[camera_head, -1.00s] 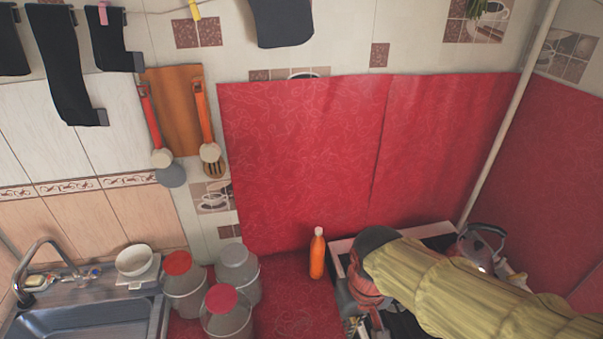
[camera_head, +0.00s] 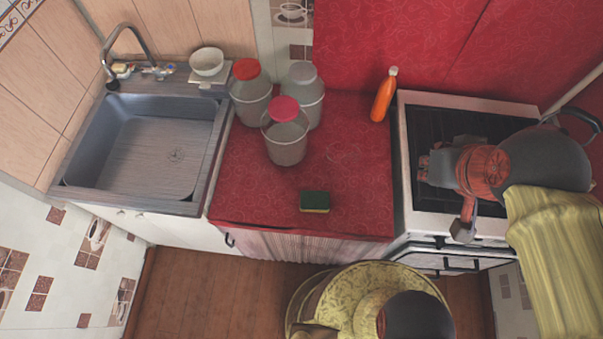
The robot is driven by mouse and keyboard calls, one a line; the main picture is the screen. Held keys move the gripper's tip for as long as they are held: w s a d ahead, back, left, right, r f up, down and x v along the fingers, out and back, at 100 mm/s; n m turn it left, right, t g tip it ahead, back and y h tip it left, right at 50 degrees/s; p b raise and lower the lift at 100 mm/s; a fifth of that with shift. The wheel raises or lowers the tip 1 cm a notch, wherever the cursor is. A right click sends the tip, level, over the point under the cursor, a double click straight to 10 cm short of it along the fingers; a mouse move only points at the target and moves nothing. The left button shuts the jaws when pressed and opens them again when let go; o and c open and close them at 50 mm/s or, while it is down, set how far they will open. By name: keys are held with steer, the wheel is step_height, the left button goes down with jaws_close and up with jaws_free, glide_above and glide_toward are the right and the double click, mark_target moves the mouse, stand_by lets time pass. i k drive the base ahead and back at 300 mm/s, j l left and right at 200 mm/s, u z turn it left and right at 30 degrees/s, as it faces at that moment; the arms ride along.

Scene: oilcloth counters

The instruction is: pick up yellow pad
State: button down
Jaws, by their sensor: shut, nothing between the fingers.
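A small sponge pad (camera_head: 314,201) lies flat on the red counter (camera_head: 250,195), close to its front edge. Its top looks dark green, and a thin yellow layer shows along its front side. My gripper (camera_head: 428,168) is over the stove, to the right of the pad and well apart from it. The gripper is shut and empty. Nothing covers the pad in this view.
Several lidded jars, one of them a pink-lidded jar (camera_head: 285,135), stand behind the pad. An orange bottle (camera_head: 383,96) stands at the back right. The stove (camera_head: 402,130) is right, the sink (camera_head: 150,150) left. The counter around the pad is clear.

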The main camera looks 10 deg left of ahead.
mark_target(311, 201)
steer(key=u, duration=0.95)
